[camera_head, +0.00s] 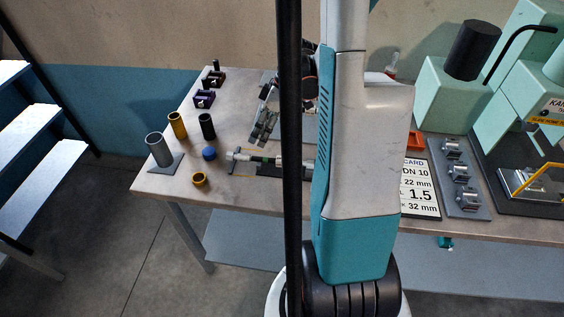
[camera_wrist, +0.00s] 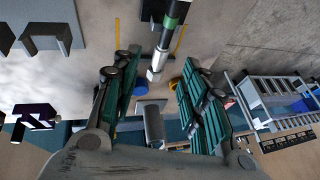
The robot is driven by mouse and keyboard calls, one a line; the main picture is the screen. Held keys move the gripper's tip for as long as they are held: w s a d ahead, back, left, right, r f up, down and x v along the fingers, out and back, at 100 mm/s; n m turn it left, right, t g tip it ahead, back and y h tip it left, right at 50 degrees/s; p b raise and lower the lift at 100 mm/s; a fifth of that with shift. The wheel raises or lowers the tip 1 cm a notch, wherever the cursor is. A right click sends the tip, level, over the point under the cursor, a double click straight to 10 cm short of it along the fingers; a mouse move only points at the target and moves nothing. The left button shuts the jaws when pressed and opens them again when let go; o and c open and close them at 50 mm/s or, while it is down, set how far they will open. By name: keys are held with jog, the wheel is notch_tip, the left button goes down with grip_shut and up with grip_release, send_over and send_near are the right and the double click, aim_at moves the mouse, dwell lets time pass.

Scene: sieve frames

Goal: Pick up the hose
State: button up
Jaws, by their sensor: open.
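A slim tube with white, green and black sections (camera_head: 258,158) lies on the table in the head view. It looks like the hose, though no label confirms this. It also shows in the wrist view (camera_wrist: 168,32), its white end pointing down between my fingers. My gripper (camera_head: 263,130) is above the table, just behind the tube in the head view. In the wrist view my gripper (camera_wrist: 157,65) is open with green-padded fingers wide apart and nothing held. Contact with the tube is not visible. My arm hides the tube's right side in the head view.
Purple brackets (camera_head: 204,99) sit behind. Green machines (camera_head: 450,95) and a printed card (camera_head: 420,190) are right.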

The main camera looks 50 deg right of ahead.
aim_at(249, 156)
jog(key=b+x, duration=0.2)
jog(key=x, duration=0.6)
jog(key=shift+a+f, duration=0.2)
jog(key=shift+a, duration=0.05)
grip_shut()
